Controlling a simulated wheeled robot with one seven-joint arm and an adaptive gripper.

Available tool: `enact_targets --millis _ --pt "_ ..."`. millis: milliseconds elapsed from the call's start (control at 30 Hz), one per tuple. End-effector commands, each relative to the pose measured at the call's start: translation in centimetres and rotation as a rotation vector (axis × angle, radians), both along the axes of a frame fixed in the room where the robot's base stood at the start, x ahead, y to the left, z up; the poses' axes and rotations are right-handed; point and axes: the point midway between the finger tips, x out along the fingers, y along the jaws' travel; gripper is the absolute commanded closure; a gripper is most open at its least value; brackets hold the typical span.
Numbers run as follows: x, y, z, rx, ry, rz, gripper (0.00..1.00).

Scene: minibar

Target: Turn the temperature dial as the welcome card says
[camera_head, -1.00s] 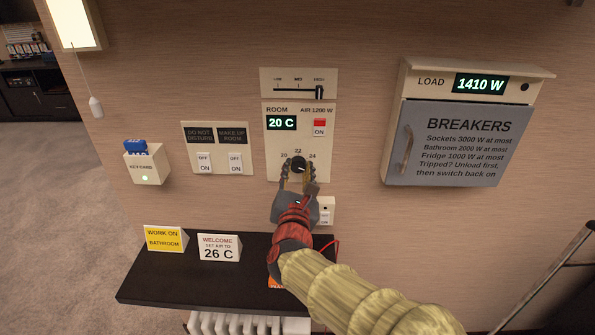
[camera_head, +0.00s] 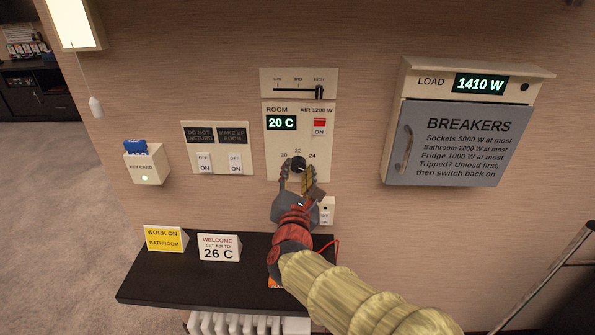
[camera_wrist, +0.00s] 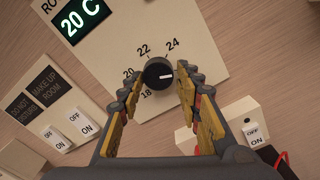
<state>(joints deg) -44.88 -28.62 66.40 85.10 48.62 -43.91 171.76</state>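The dark round temperature dial (camera_head: 298,164) is on the cream room panel (camera_head: 270,145), whose display (camera_head: 281,123) reads 20 C. In the wrist view the dial (camera_wrist: 157,73) has a white mark pointing right, past the 24; any number there is hidden by a finger. My gripper (camera_head: 297,178) is open below the dial. In the wrist view its fingertips (camera_wrist: 161,82) lie on either side of the dial with visible gaps; contact is not seen.
A slider (camera_head: 298,84) is above the panel, and a red ON switch (camera_head: 320,123) is on it. A small switch (camera_head: 325,213) is close to my gripper's right. The breaker box (camera_head: 450,140) is at right, load 1410 W. A yellow card (camera_head: 165,239) stands on the shelf (camera_head: 150,285).

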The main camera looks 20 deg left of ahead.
Motion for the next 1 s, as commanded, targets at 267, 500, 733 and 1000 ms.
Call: enact_targets --millis 267,500,733,1000 --pt "0.0 0.0 0.3 0.001 -0.004 0.000 0.52" --pt "0.0 0.0 0.4 0.002 -0.005 0.000 0.52" --pt "-2.0 -0.4 0.5 0.004 -0.006 0.002 0.52" --pt "-7.2 -1.6 0.4 0.002 -0.005 0.004 0.52"
